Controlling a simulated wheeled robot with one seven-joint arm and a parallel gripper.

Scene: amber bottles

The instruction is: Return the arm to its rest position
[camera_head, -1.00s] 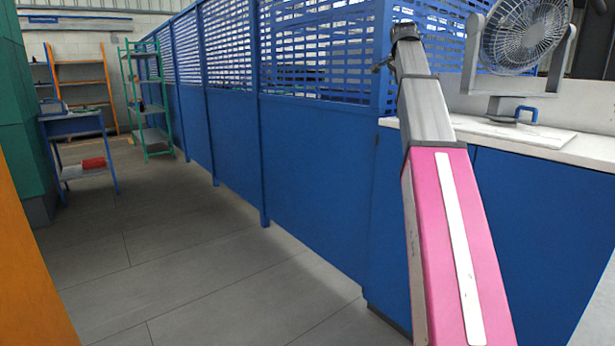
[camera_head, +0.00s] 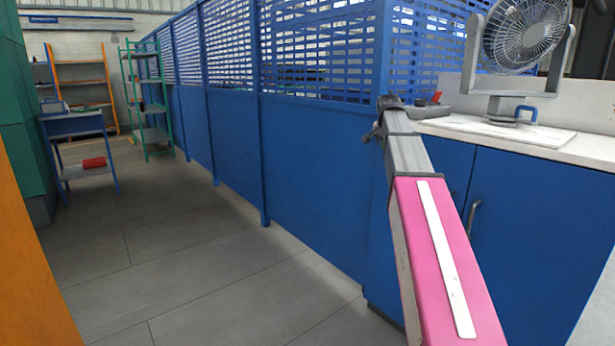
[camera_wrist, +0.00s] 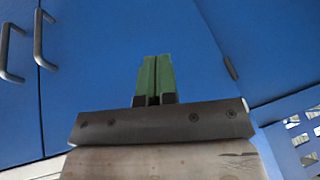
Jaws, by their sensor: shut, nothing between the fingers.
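My arm, with its pink and grey links, reaches up and forward from the lower right of the head view. My gripper (camera_wrist: 157,78) shows in the wrist view with its two green fingers together and nothing between them. Blue cabinet doors (camera_wrist: 120,50) with dark handles fill the wrist view around the fingers. In the head view the far end of my arm is in front of the blue partition, beside the counter's left end, and the fingers cannot be made out. No amber bottle is seen.
A white counter (camera_head: 460,128) on blue cabinets (camera_head: 510,220) stands close on the right, bearing a fan (camera_head: 522,35). A slatted blue partition (camera_head: 310,170) runs back to the left. Grey floor (camera_head: 190,255) is clear at left, beyond an orange panel (camera_head: 30,260).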

